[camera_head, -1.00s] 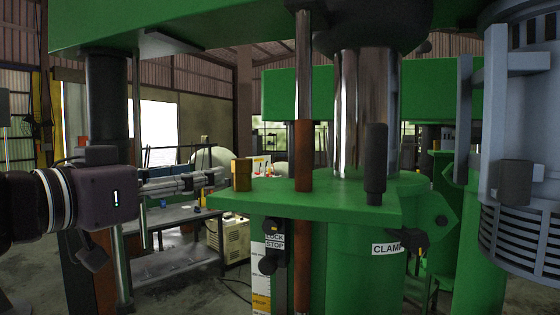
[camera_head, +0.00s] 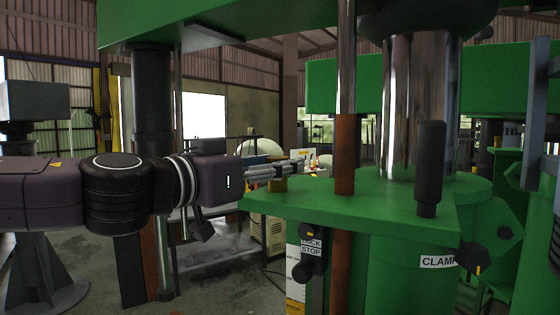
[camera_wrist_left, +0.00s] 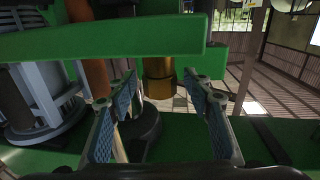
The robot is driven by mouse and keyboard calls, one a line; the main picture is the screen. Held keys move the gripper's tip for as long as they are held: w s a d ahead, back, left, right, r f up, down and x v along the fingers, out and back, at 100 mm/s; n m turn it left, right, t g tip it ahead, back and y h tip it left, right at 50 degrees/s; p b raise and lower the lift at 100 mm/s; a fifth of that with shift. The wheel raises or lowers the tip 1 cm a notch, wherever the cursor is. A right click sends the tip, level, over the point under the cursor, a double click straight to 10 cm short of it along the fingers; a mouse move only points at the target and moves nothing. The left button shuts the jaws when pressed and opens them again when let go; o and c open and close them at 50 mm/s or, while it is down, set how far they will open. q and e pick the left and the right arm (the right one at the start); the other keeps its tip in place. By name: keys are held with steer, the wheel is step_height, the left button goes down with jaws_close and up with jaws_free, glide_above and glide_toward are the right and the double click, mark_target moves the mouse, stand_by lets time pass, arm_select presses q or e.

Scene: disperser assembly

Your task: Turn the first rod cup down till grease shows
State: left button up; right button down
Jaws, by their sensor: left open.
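The brass-coloured cup (camera_head: 278,184) stands on the left corner of the green plate (camera_head: 390,190), left of the rust-brown rod (camera_head: 344,155). My left gripper (camera_head: 296,167) reaches in from the left at the cup and partly covers it in the head view. In the left wrist view, my left gripper (camera_wrist_left: 160,84) has its two fingers spread wide. The cup (camera_wrist_left: 159,80) shows in the gap between the fingertips, with clear space on both sides. I cannot tell its depth relative to the tips. No grease can be made out. My right gripper is not in view.
A thick chrome column (camera_head: 420,105) and a black upright handle (camera_head: 430,165) stand right of the rod. A dark post (camera_head: 153,110) stands behind my left arm. A black knob sits under the plate by the LOCK STOP label (camera_head: 311,246). A workbench (camera_head: 215,250) is behind.

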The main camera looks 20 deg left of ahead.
arm_select(q)
steer(key=shift+w+d+r, duration=0.1)
steer(key=shift+w+d, duration=0.05)
steer(key=shift+w, duration=0.25)
steer(key=shift+w, duration=0.1)
steer(key=c, duration=1.1)
